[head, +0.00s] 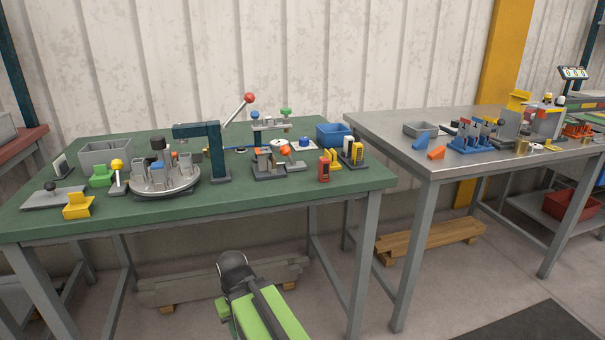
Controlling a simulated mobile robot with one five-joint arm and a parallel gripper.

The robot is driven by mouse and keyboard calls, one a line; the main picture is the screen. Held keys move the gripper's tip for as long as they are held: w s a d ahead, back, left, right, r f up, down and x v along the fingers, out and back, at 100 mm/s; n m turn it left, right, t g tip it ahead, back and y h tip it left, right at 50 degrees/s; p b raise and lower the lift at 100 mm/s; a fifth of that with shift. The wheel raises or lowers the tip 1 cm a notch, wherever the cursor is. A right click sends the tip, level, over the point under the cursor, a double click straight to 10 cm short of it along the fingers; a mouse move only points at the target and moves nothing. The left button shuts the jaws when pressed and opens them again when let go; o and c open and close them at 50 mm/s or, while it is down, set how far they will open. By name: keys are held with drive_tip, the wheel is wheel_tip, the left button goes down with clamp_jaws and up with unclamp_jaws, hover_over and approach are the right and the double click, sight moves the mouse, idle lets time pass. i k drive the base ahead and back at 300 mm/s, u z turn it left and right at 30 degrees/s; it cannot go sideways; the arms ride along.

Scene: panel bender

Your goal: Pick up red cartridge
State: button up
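A small upright red block with dark markings (324,168) stands near the front right of the green table (240,215); it looks like the red cartridge, but it is too small to be sure. Small red-topped pieces also stand in a blue rack (476,143) on the grey metal table to the right. Part of my green and black arm shows low in the middle, in front of the green table and well below its top. My gripper's fingers cannot be made out.
Yellow pieces (334,160) and a yellow-and-dark holder (352,152) stand close right of the red block. A clamp fixture (275,165) is on its left. A press with a red-knobbed lever (216,150) and round turntable (164,178) stand further left. The table's front right corner is clear.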

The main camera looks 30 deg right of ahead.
sight(324, 164)
drive_tip(key=z, duration=0.3)
drive_tip(key=i, duration=0.35)
drive_tip(key=z, duration=0.65)
